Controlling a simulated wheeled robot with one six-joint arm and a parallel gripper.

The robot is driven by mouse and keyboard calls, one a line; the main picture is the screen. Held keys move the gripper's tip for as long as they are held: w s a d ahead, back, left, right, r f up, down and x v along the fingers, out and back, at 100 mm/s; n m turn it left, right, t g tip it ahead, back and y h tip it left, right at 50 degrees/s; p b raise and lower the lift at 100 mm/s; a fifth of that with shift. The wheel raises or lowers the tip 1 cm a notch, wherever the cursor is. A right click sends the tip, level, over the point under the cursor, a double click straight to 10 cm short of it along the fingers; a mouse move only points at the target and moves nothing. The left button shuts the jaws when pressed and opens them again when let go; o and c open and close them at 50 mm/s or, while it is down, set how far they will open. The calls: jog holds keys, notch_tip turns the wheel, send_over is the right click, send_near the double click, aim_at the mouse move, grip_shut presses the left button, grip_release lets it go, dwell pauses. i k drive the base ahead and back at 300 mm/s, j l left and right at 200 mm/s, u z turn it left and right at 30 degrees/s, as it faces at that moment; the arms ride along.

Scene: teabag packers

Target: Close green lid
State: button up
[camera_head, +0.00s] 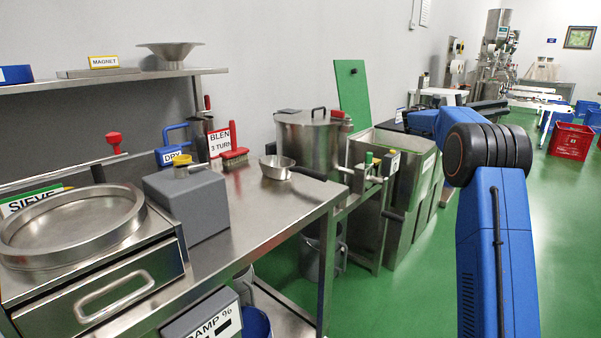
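The green lid (352,95) is a flat panel standing upright and leaning slightly at the back of an open steel bin (412,185). The bin's top is open and its inside partly shows. My blue arm (497,250) rises at the right, with a black joint near the top and a blue link reaching left over the bin's right rear side. No contact between my arm and the lid shows.
A steel pot with a lid (312,140) stands left of the bin. Red crates (572,141) stand far right. Green floor is clear in front of the bin.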

aim_at(351, 74)
jog(key=i+l+u, duration=0.45)
jog(key=l+u, duration=0.15)
jog(key=i+l+u, duration=0.15)
jog(key=l+u, duration=0.15)
jog(key=i+l+u, duration=0.15)
jog(key=l+u, duration=0.15)
jog(key=l, duration=0.2)
jog(key=i+l+u, duration=0.15)
jog(key=l, duration=0.35)
jog(key=i+l+u, duration=0.1)
jog(key=l, duration=0.4)
jog(key=i+l+u, duration=0.15)
jog(key=l, duration=0.35)
jog(key=l+u, duration=0.1)
jog(key=l, duration=0.4)
jog(key=l+u, duration=0.15)
jog(key=l, duration=0.7)
jog(key=k+l+u, duration=0.2)
jog(key=l, duration=0.65)
jog(key=i, duration=0.1)
